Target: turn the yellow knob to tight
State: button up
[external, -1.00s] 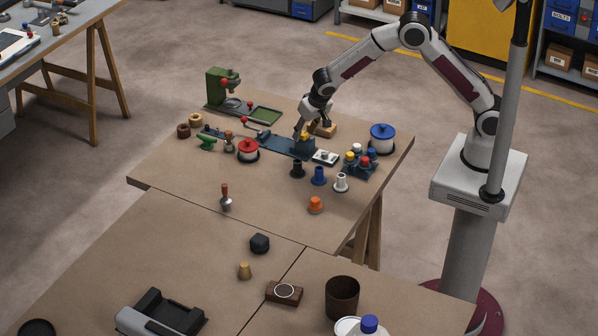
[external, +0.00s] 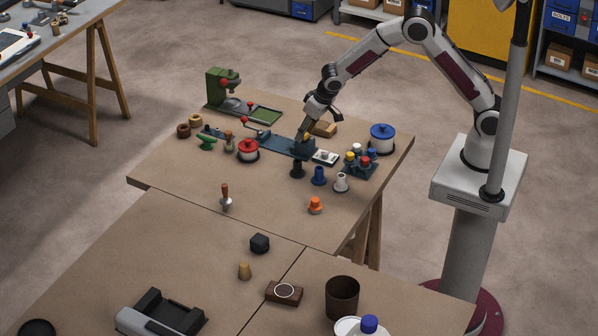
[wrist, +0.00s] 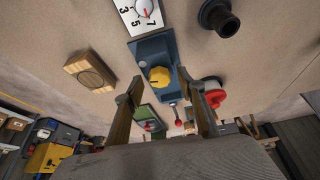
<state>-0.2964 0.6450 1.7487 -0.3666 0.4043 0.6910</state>
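The yellow knob (wrist: 159,76) sits on the blue block of the blue fixture (wrist: 152,48) in the wrist view. A small mark shows on the knob, but I cannot read a tight mark. My gripper (wrist: 164,91) is open, its fingers spread to the left and right of the knob in the picture. Nothing shows between the fingertips, and the knob appears beyond them. In the external view my gripper (external: 320,127) is tilted above the blue fixture (external: 286,145). The knob is mostly hidden there by a finger.
A white numbered dial plate (wrist: 140,14) lies beside the fixture. A wooden block (external: 323,129) is close behind it. Black (external: 297,169), blue (external: 319,176) and white (external: 341,182) flanged pieces stand in front. A red-lidded pot (external: 248,150) stands left; a blue-lidded pot (external: 382,138) stands right.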

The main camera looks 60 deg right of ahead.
jog(key=shift+d+n+y, duration=0.1)
jog(key=shift+n+y, duration=0.4)
jog(key=shift+n, duration=0.75)
jog(key=shift+d+n+y, duration=0.1)
jog(key=shift+n+y, duration=0.4)
jog(key=shift+n, duration=0.75)
jog(key=shift+w+d+n+g+y, duration=0.1)
jog(key=shift+n+g+y, duration=0.3)
jog(key=shift+n, duration=0.85)
jog(key=shift+d+n+g+y, duration=0.1)
jog(key=shift+n+g+y, duration=0.25)
jog(key=shift+n, duration=0.9)
jog(key=v, duration=0.8)
jog(key=s+d+r+m+g, duration=0.1)
jog(key=s+d+r+m, duration=0.1)
jog(key=s, duration=0.6)
jog(key=s+d+r+m+g+h, duration=0.1)
jog(key=s+m, duration=0.3)
jog(key=s, duration=0.4)
jog(key=shift+s+d+r, duration=0.3)
jog(key=shift+d+r, duration=0.35)
jog(key=shift+d, duration=0.25)
jog(key=shift+h, duration=0.25)
